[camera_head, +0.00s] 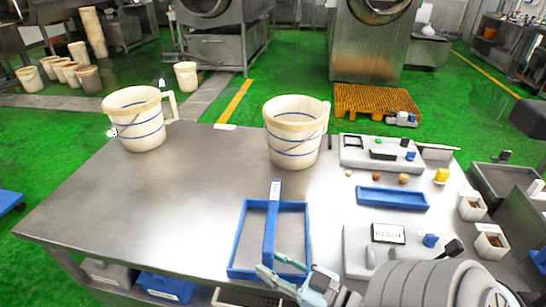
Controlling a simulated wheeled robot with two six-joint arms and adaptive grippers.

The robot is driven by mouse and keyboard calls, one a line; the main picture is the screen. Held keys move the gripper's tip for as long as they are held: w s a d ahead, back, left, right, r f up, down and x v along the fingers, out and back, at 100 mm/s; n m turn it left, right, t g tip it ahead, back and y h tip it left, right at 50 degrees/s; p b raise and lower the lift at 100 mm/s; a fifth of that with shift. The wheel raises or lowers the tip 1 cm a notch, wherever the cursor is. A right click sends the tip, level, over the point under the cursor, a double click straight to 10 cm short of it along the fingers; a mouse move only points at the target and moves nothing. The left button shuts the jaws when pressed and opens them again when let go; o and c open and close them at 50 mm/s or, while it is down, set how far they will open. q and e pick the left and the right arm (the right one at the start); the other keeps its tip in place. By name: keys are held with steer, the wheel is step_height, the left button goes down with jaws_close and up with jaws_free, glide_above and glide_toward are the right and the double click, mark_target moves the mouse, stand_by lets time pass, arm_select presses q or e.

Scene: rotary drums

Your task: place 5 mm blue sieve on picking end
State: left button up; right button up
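A blue rectangular frame (308,232) with a grey inside lies near the table's front edge. A long blue bar (270,225) with a pale label at its far end runs along its middle and sticks out past its far side. I cannot tell which of these is the 5 mm sieve; the label is unreadable. My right gripper (270,264) comes in from the lower right over the frame's near side. Its fingertips are at the bar's near end, slightly apart; whether they grip it is unclear. My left gripper is out of view. No picking end is clearly identifiable.
Two white buckets with blue bands, a left one (140,124) and a middle one (296,140), stand at the table's back. A shallow blue tray (392,199), a grey device (381,154) and a sign (388,233) occupy the right. The table's left middle (180,195) is clear.

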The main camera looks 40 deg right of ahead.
steer(key=o, duration=1.7)
steer(key=shift+c, duration=0.2)
